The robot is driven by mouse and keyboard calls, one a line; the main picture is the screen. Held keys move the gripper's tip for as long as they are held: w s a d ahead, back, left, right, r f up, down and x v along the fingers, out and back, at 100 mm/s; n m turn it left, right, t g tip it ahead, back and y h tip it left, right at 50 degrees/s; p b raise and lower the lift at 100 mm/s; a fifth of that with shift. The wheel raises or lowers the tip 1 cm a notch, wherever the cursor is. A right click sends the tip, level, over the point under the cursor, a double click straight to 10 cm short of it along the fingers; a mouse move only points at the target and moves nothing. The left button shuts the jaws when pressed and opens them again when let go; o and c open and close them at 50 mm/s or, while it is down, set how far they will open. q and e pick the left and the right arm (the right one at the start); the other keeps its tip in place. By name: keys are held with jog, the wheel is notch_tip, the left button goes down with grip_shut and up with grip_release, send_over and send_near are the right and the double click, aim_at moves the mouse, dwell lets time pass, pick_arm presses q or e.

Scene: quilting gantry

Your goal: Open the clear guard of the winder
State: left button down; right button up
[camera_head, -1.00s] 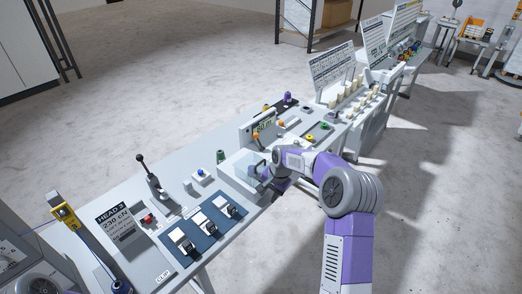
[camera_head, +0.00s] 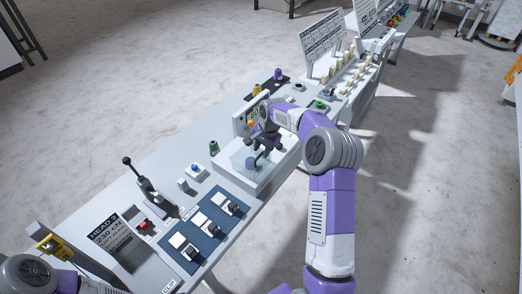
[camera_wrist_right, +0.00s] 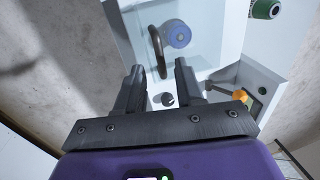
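The winder (camera_head: 254,186) is a white box on the bench, with a clear guard (camera_head: 238,160) over its top. In the right wrist view the clear guard (camera_wrist_right: 202,42) shows a dark curved handle (camera_wrist_right: 156,48) and a blue round part (camera_wrist_right: 177,33). My right gripper (camera_head: 258,158) is over the winder in the head view. In the wrist view my right gripper (camera_wrist_right: 159,68) is open, with the handle's near end between its fingertips; I cannot tell whether they touch. The guard looks down. My left gripper is out of view.
A panel with an orange knob (camera_wrist_right: 240,95) stands close beside my right gripper. A green knob (camera_head: 214,147), a black lever (camera_head: 137,172) and a blue plate with several switches (camera_head: 211,227) are on the bench to the left. Upright sign boards stand farther back.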

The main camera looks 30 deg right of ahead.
jog(key=shift+w+f, duration=0.2)
jog(key=shift+f, duration=0.75)
grip_shut()
dwell(0.7)
